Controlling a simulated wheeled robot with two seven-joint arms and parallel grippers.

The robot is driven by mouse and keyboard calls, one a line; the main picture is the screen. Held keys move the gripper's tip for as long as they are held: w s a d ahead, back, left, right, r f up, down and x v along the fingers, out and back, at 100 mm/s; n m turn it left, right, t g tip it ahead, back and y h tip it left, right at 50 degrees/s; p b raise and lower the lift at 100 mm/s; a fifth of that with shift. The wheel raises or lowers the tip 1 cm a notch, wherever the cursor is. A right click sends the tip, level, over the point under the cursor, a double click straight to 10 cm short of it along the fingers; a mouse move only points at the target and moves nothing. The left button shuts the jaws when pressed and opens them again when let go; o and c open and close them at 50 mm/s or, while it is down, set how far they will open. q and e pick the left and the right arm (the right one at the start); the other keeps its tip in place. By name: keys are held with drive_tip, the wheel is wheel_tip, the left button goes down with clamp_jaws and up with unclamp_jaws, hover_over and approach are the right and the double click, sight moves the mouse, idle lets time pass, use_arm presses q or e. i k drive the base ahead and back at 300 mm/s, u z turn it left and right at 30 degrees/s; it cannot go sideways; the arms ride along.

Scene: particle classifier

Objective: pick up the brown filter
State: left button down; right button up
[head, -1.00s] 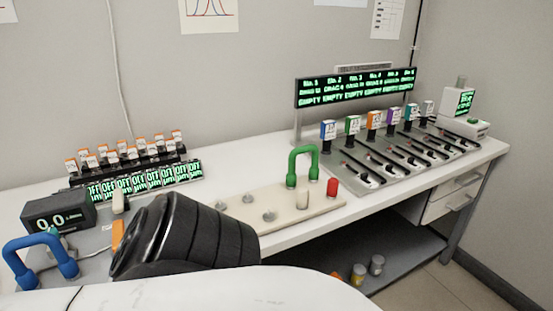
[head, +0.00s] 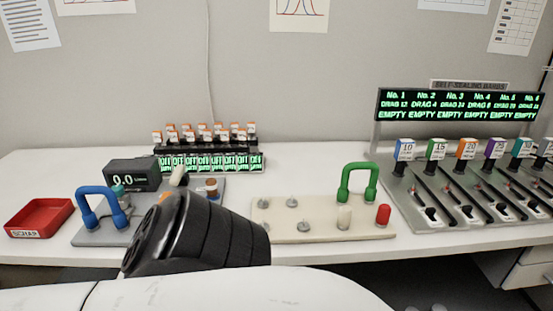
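A small round piece with a brown band and a pale top (head: 211,187) sits on the grey plate behind my dark arm part, and looks like the brown filter. It is small in the picture and its lower part is hard to make out. A dark ribbed part and a white link of my own arm cover the front middle. No fingertips of my left or right gripper show, so I cannot see either gripper's opening.
A blue-handled fixture (head: 103,207) and a black 0.0 display (head: 133,173) stand at left. A red SCRAP tray (head: 38,218) is farther left. A beige plate (head: 322,231) with a green handle (head: 358,182) lies right of my arm. Sealing bars (head: 440,197) stand at right.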

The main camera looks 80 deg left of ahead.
sight(212, 185)
drive_tip(key=u, duration=2.45)
